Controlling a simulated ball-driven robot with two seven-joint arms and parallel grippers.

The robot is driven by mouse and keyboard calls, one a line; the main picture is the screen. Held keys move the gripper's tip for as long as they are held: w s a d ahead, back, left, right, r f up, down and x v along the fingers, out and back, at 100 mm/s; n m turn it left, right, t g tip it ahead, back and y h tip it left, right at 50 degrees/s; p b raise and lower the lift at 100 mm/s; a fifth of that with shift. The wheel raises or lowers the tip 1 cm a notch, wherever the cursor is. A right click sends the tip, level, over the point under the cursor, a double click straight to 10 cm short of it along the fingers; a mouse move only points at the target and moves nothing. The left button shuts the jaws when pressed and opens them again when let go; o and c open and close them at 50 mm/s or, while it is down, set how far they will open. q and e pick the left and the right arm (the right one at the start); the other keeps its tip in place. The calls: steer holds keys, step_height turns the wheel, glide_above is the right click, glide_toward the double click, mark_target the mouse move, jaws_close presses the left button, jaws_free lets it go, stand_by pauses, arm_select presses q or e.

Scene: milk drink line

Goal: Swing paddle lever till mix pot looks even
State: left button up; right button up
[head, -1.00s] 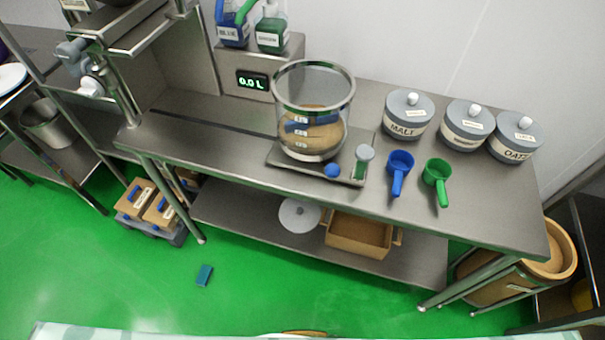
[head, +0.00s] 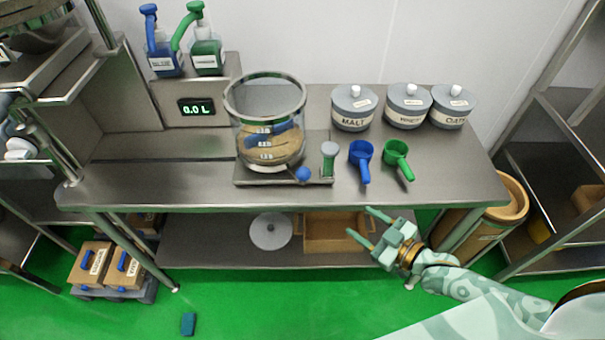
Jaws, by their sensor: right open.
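The mix pot (head: 265,113) is a clear vessel with a metal rim, standing on a metal base on the steel table. It holds a tan mix, and a blue paddle (head: 262,138) shows inside it. A blue ball knob (head: 302,174) sits low at the pot's front right, and a short post with a grey cap and green body (head: 329,158) stands beside it. I cannot tell which of these is the lever's end. My right gripper (head: 371,228) is open and empty, in front of the table edge, right of and below the pot. My left gripper is out of view.
Blue scoop (head: 362,160) and green scoop (head: 398,158) lie right of the pot, handles toward the table's front edge. Lidded tubs, including MALT (head: 353,107), stand behind. Blue and green bottles (head: 207,52) stand at the back left above a 0.0 L display (head: 196,107). The left tabletop (head: 140,180) is clear.

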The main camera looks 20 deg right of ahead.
steer(key=t+y, duration=0.1)
steer(key=y, duration=0.1)
glide_toward(309, 178)
steer(key=shift+t, duration=0.3)
steer(key=b+x, duration=0.1)
steer(key=x, duration=0.5)
steer(key=b+x, duration=0.1)
steer(key=x, duration=0.4)
steer(key=shift+w+a+f, duration=0.2)
steer(key=shift+w+f, duration=0.05)
steer(key=shift+w, duration=0.05)
jaws_close()
